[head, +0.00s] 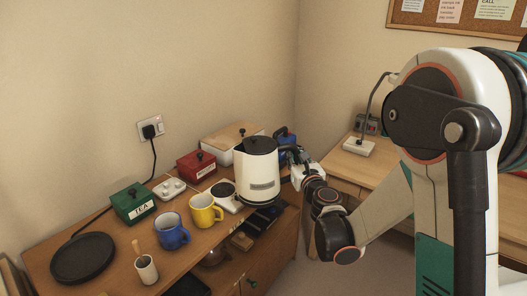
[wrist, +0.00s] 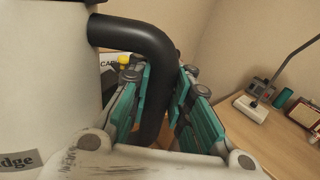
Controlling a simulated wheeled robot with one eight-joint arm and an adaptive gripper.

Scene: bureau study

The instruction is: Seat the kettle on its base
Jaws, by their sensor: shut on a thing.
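The white kettle (head: 258,172) with a black lid is upright at the right end of the wooden sideboard. It appears held above the top near the front edge, though its underside is hidden. My gripper (head: 297,163) is to its right. In the wrist view, my gripper's teal fingers (wrist: 160,98) are shut on the kettle's black handle (wrist: 152,42), one on each side; the kettle body (wrist: 42,75) fills the left. The round black base (head: 84,258) lies flat and empty at the sideboard's left end, with a black cord behind it.
Between kettle and base stand a blue mug (head: 171,232), a yellow mug (head: 203,211), a green tea box (head: 133,203) and a red box (head: 196,165). A cup with a stick (head: 146,268) stands right of the base. A white device with a dark disc (head: 225,194) lies beside the kettle.

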